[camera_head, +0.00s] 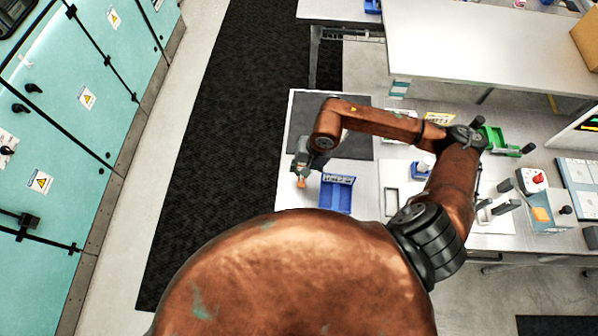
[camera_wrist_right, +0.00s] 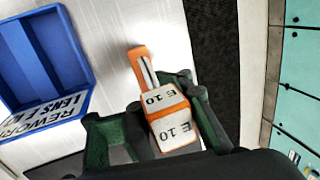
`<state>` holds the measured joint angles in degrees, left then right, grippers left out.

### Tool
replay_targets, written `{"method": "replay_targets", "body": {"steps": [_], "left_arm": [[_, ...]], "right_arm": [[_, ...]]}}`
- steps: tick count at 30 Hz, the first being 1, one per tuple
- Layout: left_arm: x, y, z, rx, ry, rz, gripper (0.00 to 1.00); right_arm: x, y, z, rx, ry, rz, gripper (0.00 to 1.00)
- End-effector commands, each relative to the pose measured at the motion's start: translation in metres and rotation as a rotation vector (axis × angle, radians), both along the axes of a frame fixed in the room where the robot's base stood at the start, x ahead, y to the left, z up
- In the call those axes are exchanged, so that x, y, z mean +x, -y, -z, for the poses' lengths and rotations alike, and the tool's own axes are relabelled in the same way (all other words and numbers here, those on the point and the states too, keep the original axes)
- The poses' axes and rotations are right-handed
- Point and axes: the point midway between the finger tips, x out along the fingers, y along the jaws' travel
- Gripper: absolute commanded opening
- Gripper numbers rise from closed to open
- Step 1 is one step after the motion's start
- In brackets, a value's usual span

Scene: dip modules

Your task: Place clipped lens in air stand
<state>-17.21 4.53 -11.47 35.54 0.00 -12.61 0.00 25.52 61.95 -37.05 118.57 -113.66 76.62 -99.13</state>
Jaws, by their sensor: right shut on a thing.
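My right gripper (camera_head: 300,163) is over the left side of the white table. In the wrist view its green fingers (camera_wrist_right: 160,140) are shut on an orange clip (camera_wrist_right: 143,70) with white faces marked "E 10" (camera_wrist_right: 170,115). The clip shows as a small orange spot in the head view (camera_head: 300,183), at the gripper's tip. A lens in the clip cannot be made out. Which thing is the air stand cannot be told surely from these views. My left gripper is not in view.
A blue tray (camera_head: 337,208) labelled "REWORK LENS" stands just right of the gripper; it also shows in the wrist view (camera_wrist_right: 75,30). A dark mat (camera_head: 360,150) lies behind. A green rack (camera_head: 497,143) and a red-knobbed device (camera_head: 533,181) stand to the right.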

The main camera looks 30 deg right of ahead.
Motion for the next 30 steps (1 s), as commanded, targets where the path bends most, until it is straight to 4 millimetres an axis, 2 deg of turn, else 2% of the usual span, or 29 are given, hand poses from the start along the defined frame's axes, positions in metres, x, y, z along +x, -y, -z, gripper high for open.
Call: {"method": "replay_targets", "body": {"steps": [1,4,14,15,30], "left_arm": [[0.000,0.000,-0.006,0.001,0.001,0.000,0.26],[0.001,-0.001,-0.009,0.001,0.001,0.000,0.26],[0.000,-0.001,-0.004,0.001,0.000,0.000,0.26],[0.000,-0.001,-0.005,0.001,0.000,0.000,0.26],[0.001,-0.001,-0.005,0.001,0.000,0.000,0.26]], "right_arm": [[-0.002,-0.001,0.006,0.002,-0.005,0.001,0.00],[-0.001,-0.001,0.015,0.002,-0.001,0.000,0.00],[0.000,0.000,0.020,0.001,0.001,-0.001,0.00],[0.000,0.000,0.019,0.001,0.001,-0.001,0.17],[-0.001,0.000,0.019,0.000,0.000,0.000,0.51]]}}
